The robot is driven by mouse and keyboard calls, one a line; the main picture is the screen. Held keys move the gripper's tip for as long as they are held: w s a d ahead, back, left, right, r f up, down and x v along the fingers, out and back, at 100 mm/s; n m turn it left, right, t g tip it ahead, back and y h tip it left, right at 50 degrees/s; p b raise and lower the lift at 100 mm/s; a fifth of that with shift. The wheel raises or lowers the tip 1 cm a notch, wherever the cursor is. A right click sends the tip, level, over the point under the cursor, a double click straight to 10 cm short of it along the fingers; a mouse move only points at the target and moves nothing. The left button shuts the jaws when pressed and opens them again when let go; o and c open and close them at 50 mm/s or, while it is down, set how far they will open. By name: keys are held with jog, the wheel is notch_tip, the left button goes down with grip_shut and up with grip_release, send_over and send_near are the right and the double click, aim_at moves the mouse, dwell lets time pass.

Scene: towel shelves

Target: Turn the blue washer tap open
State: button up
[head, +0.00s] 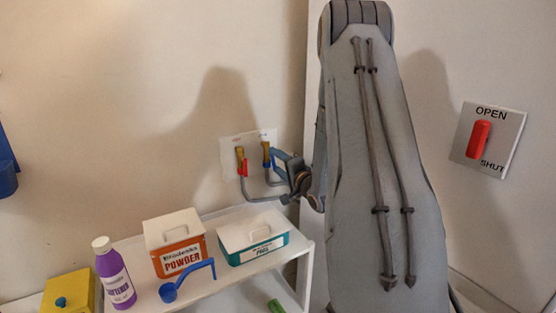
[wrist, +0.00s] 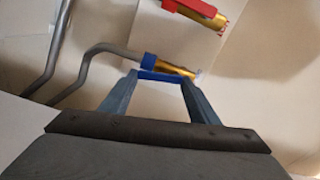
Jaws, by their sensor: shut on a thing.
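The blue washer tap (head: 266,150) is on a white wall plate, to the right of the red tap (head: 241,163). In the wrist view it has a brass body (wrist: 180,70), a blue collar and a blue lever (wrist: 160,76), with a bent grey pipe joined to it. The lever lies roughly along the brass body. My gripper (wrist: 160,80) has a finger at each end of the lever and is shut on it. In the head view my gripper (head: 277,157) reaches the tap from the right, and my arm hides the wall behind it.
Below the taps, a white shelf (head: 240,282) holds a powder box (head: 177,243), a teal-based box (head: 252,237), a blue scoop (head: 188,280) and a purple bottle (head: 115,277). A yellow box (head: 68,293) stands at left. A red OPEN/SHUT switch (head: 478,139) is at right.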

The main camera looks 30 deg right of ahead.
jog(key=shift+a+f+m+p, duration=0.1)
jog(key=shift+a+m+p, duration=0.1)
jog(key=shift+m, duration=0.4)
jog(key=shift+a+m+p, duration=0.1)
jog(key=shift+m+p, duration=0.05)
jog(key=shift+m, duration=0.45)
jog(key=o, duration=1)
jog(key=shift+f, duration=0.1)
jog(key=s+b, duration=0.1)
jog(key=s, duration=0.3)
jog(key=s+b, duration=0.1)
jog(key=s, duration=0.2)
jog(key=shift+s+a, duration=0.2)
jog(key=shift+s, duration=0.15)
